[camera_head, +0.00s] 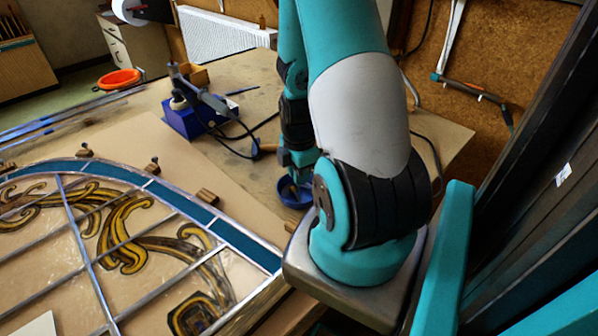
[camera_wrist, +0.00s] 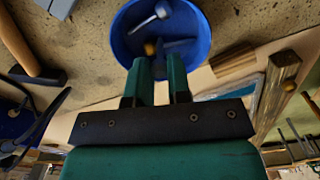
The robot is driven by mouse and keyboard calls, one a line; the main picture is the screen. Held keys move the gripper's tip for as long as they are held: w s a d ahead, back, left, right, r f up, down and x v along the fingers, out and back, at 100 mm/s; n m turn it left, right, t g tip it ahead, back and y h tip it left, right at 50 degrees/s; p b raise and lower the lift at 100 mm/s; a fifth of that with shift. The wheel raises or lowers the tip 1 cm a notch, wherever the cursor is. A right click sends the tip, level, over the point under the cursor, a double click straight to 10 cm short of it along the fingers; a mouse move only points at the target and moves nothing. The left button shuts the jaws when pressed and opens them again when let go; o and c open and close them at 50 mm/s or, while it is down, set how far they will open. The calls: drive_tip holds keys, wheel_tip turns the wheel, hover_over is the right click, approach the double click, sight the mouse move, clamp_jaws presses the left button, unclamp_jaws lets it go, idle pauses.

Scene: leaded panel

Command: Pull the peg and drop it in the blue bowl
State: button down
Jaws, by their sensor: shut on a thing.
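The blue bowl (camera_head: 290,197) stands on the bench, partly behind my arm. In the wrist view the blue bowl (camera_wrist: 200,22) lies just beyond my fingertips. My gripper (camera_wrist: 160,62) is over the bowl's near part, with its two green fingers a small gap apart, shut on the peg. The peg's small yellow-brown knob (camera_wrist: 150,48) shows at the fingertips against the bowl; the rest of it is hard to make out. A pale grey piece (camera_wrist: 150,19) shows in the bowl. In the head view my gripper (camera_head: 299,178) is low at the bowl.
The leaded panel (camera_head: 124,237) lies at the left, with several wooden blocks (camera_head: 206,197) along its edge. A blue soldering stand (camera_head: 195,117) with a cable is behind it. A hammer (camera_wrist: 30,52) lies left of the bowl in the wrist view. An orange bowl (camera_head: 119,79) is at the back.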

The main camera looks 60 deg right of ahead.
drive_tip(key=shift+f+b, duration=0.3)
drive_tip(key=shift+f, duration=0.15)
drive_tip(key=c, duration=1)
unclamp_jaws()
drive_tip(key=shift+r, duration=0.1)
wheel_tip(320, 180, up, 17)
drive_tip(key=shift+r, duration=0.15)
